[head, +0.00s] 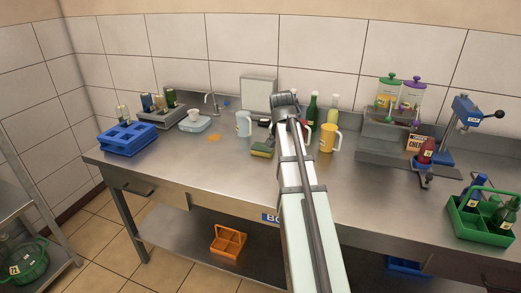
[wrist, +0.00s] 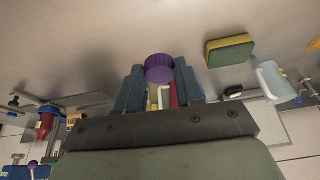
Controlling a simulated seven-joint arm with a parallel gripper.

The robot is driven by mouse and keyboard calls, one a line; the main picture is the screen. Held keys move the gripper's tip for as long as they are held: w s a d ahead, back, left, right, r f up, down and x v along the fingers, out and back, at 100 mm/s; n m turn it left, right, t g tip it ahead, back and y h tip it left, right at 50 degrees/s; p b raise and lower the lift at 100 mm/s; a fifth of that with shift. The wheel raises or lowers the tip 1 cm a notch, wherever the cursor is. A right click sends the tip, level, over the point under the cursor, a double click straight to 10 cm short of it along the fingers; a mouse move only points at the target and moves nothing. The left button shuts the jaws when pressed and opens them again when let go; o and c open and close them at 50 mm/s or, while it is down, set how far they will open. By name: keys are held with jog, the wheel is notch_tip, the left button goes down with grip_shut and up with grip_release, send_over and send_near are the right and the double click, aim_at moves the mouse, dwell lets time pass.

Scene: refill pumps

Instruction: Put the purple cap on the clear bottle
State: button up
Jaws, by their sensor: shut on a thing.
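The purple cap (wrist: 159,68) sits between the two fingertips of my gripper (wrist: 159,80) in the wrist view, and the fingers are closed on its sides. In the head view my own arm hides the fingertips and the cap. A pale, see-through bottle (head: 333,103) stands upright at the back of the counter, right of a dark green bottle (head: 312,108); I cannot tell for sure that it is the clear bottle. Parts of red and pale things show between the fingers behind the cap in the wrist view.
A yellow mug (head: 327,140) and a sponge (head: 263,148) lie close to my arm. A pale mug (head: 243,124) is at left. A blue crate (head: 128,139) stands far left, a green carrier (head: 480,222) at right. Dispensers and a blue press (head: 468,110) stand at right. The front left counter is clear.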

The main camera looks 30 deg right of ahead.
jog(key=s+d+m+g, duration=0.1)
jog(key=s+d+m, duration=0.2)
jog(key=s+d, duration=0.8)
jog(key=s+d+f+m+g+h, duration=0.1)
jog(key=s+d+m, duration=0.35)
jog(key=d, duration=1.25)
jog(key=s+d+m+g, duration=0.1)
jog(key=s+d+m, duration=0.2)
jog(key=s+d, duration=0.75)
jog(key=s+d+r+m+g, duration=0.1)
jog(key=d+r, duration=0.3)
jog(key=d, duration=0.4)
jog(key=s+d+r+m+g, duration=0.1)
jog(key=s+d+r+m, duration=0.15)
jog(key=d, duration=0.55)
notch_tip(320, 180, up, 4)
send_over(431, 133)
jog(key=shift+f, duration=1.7)
jog(key=shift+f, duration=0.5)
jog(key=shift+f, duration=0.5)
jog(key=o, duration=0.9)
